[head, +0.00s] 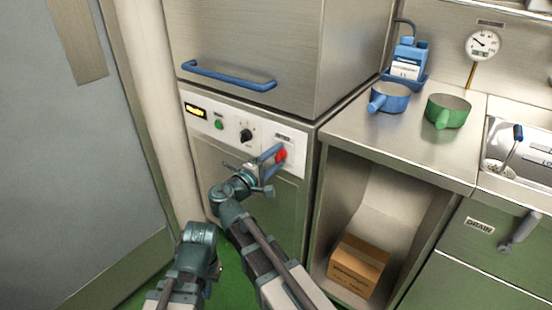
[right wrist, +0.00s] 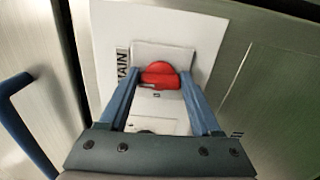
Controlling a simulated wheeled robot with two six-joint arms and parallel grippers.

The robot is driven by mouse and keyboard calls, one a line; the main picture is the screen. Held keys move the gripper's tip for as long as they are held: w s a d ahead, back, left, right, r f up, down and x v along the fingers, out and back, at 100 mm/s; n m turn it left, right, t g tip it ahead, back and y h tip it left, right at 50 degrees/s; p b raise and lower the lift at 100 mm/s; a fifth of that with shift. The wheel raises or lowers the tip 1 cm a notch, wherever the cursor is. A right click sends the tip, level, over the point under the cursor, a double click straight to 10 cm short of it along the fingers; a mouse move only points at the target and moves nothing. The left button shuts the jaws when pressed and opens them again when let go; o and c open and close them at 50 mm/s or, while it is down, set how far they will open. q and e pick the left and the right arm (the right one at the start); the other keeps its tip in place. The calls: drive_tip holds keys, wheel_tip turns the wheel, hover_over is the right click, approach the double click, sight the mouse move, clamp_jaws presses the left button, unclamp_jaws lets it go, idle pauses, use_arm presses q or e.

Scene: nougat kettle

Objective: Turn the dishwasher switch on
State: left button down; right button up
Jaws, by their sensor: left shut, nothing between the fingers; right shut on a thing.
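The dishwasher switch is a red knob (head: 281,155) on a pale plate at the right end of the dishwasher's control panel (head: 206,123). It also shows in the right wrist view (right wrist: 160,77), beside a label reading MAIN. My right gripper (head: 275,154) is at the panel, its blue fingers on either side of the red knob and shut on it. In the right wrist view, the fingertips (right wrist: 160,84) flank the knob. My left arm shows at the bottom of the head view, but its gripper fingers do not show.
The panel also has a lit yellow display (head: 195,110), a green button (head: 219,124) and a black dial (head: 246,136). A blue door handle (head: 230,77) juts out above. A counter (head: 400,140) with blue and green pans stands right, with a cardboard box (head: 357,266) below.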

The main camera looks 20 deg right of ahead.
drive_tip(key=shift+m, duration=0.3)
idle(0.4)
drive_tip(key=o, duration=1.4)
drive_tip(key=shift+s, duration=0.1)
